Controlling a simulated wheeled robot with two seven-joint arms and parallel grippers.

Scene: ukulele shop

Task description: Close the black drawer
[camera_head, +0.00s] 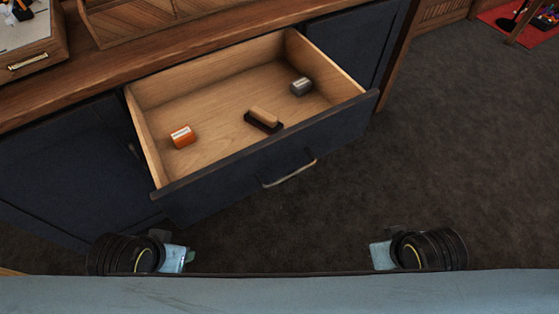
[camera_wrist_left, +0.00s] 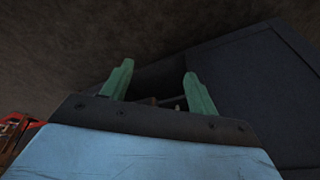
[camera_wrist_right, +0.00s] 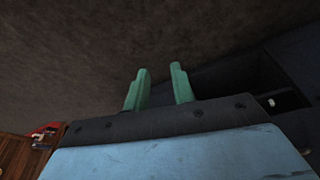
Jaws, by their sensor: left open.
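The black drawer (camera_head: 270,163) stands pulled out of the dark cabinet in the head view, its wooden inside showing. A metal handle (camera_head: 290,174) sits on its front. Inside lie an orange and white item (camera_head: 182,136), a brush (camera_head: 263,120) and a grey item (camera_head: 301,86). My left gripper (camera_wrist_left: 158,88) is open and empty in the left wrist view. My right gripper (camera_wrist_right: 159,88) has its fingers apart with nothing between them in the right wrist view. In the head view both arms show low in front, apart from the drawer; their fingertips are hidden there.
The wooden countertop (camera_head: 215,42) runs above the drawer, with a wooden box (camera_head: 32,46) at the far left. Dark cabinet doors (camera_head: 75,165) flank the drawer. The dark carpet (camera_head: 460,150) is clear to the right. A red mat (camera_head: 530,22) lies at the far right.

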